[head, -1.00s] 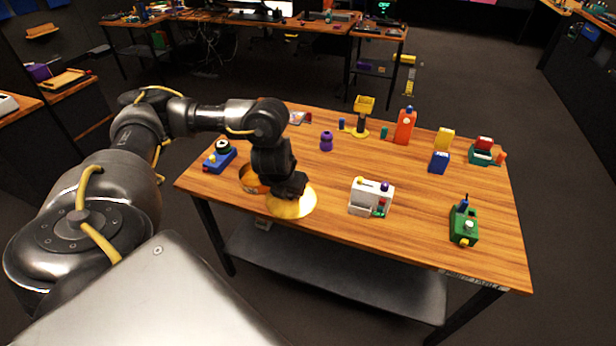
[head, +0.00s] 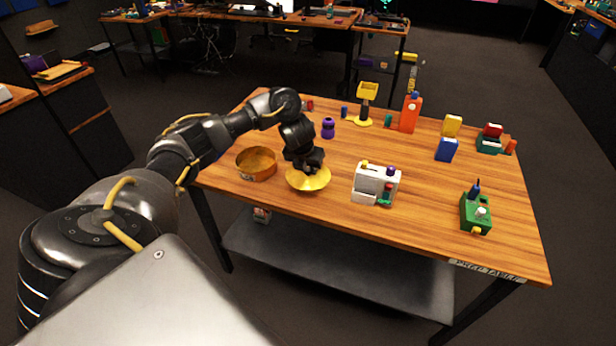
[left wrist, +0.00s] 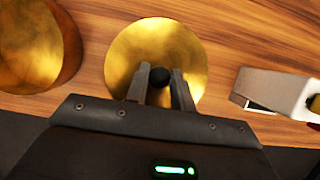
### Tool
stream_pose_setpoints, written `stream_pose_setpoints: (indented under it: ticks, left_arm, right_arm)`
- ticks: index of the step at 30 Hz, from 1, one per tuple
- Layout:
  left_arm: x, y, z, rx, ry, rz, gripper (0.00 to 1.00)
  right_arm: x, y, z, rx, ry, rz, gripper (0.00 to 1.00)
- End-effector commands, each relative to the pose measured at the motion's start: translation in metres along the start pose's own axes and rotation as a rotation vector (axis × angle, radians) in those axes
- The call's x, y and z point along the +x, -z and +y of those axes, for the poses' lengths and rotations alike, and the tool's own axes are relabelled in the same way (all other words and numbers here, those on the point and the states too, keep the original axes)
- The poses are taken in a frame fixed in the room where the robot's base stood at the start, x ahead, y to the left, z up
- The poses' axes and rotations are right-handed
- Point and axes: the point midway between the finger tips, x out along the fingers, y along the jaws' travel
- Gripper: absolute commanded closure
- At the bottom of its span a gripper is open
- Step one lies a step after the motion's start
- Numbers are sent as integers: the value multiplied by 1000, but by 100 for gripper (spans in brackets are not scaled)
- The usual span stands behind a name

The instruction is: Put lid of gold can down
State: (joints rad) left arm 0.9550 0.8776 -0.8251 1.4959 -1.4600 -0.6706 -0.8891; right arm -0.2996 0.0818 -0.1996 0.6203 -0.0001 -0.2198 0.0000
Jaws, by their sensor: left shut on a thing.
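The gold lid (head: 308,180) is a shallow round disc with a dark knob, at the table's front left of centre. It also shows in the left wrist view (left wrist: 130,50). My left gripper (head: 308,163) is above the lid, its fingers (left wrist: 160,85) shut on the dark knob. The lid is at or just above the wood; I cannot tell whether it touches. The gold can (head: 256,165) stands open, without a lid, just left of the lid, and fills the left of the wrist view (left wrist: 35,45). My right gripper is not in view.
A white device (head: 376,184) with coloured knobs stands close right of the lid. A purple piece (head: 327,128) and a yellow stand (head: 364,105) are behind. A green block device (head: 475,212) is at the right. Bare wood lies behind the lid.

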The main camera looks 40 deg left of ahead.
Motion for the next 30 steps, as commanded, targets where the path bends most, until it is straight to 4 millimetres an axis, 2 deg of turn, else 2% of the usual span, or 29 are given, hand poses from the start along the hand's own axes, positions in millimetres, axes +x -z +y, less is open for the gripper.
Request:
stream_pose_setpoints:
  ticks: [8, 18, 19, 23, 24, 30]
  left_arm:
    - [34, 10, -1, -1, 2, 5, 98]
    - [36, 10, 0, -1, -1, 2, 98]
    - [36, 10, 0, -1, -1, 2, 75]
    - [36, 10, 0, -1, -1, 2, 58]
    - [36, 10, 0, -1, -1, 2, 54]
    - [34, 9, 0, -1, 0, 1, 54]
  right_arm:
    - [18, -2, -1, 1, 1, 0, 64]
    - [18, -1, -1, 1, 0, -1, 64]
    - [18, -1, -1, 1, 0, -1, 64]
    - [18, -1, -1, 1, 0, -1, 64]
    - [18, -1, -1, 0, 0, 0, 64]
    - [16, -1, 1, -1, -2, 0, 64]
